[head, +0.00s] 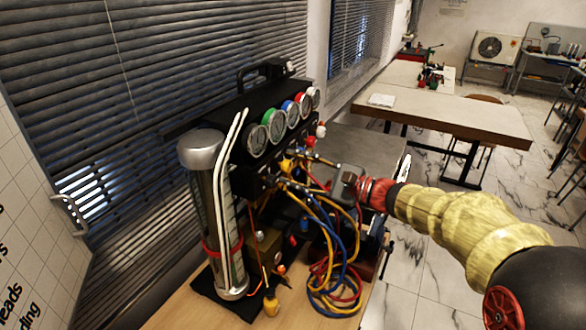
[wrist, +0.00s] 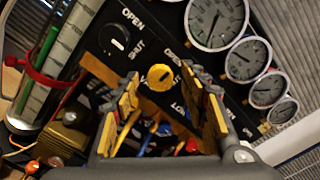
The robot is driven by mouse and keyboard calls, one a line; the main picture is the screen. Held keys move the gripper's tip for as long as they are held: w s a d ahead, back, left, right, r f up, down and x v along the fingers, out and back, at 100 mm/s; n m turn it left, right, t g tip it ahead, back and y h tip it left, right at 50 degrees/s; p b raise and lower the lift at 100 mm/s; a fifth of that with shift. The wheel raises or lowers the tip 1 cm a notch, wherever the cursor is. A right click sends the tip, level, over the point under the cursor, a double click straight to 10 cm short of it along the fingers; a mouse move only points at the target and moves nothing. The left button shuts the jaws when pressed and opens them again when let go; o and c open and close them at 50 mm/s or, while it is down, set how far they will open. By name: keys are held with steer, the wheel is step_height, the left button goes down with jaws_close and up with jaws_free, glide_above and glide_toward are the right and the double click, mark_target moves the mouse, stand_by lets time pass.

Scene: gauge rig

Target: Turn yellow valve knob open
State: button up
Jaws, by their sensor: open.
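The yellow valve knob (wrist: 159,77) is on the black panel of the gauge rig, seen in the wrist view between and just beyond my fingertips. A dark slot mark shows on its face. In the head view the yellow knob (head: 287,165) is small and partly hidden among fittings. My gripper (wrist: 168,88) is open, with one finger on each side of the knob in the picture; I cannot tell whether either touches it. In the head view my gripper (head: 318,165) reaches the rig's front from the right.
A black knob (wrist: 113,39) marked OPEN and SHUT sits up and left of the yellow one. Several round gauges (wrist: 215,22) line the panel. A glass cylinder (head: 220,215) stands at the rig's left. Yellow, blue and red hoses (head: 335,270) hang below my gripper.

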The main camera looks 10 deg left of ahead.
steer(key=v, duration=1.1)
steer(key=shift+d, duration=0.25)
steer(key=shift+s, duration=0.1)
steer(key=s+f+n+g+h, duration=0.25)
steer(key=s+f+h, duration=0.2)
steer(key=f, duration=0.65)
steer(key=s+d+f+n+g+h, duration=0.1)
steer(key=s+d+f+n+h, duration=0.15)
steer(key=s, duration=0.35)
steer(key=s+d+f+n+g+h, duration=0.1)
steer(key=s+d+f+g+h, duration=0.15)
steer(key=s, duration=0.35)
steer(key=s+d+n+t+h, duration=0.2)
steer(key=s+d+n+h, duration=0.25)
steer(key=s+d, duration=0.35)
steer(key=s+d+r+n+t+h, duration=0.1)
steer(key=s+r+n+t+h, duration=0.1)
steer(key=s+r, duration=0.3)
steer(key=shift+s+d+r+n+t+h, duration=0.2)
steer(key=shift+d+r+n+t+h, duration=0.1)
steer(key=shift+r+n+t, duration=0.15)
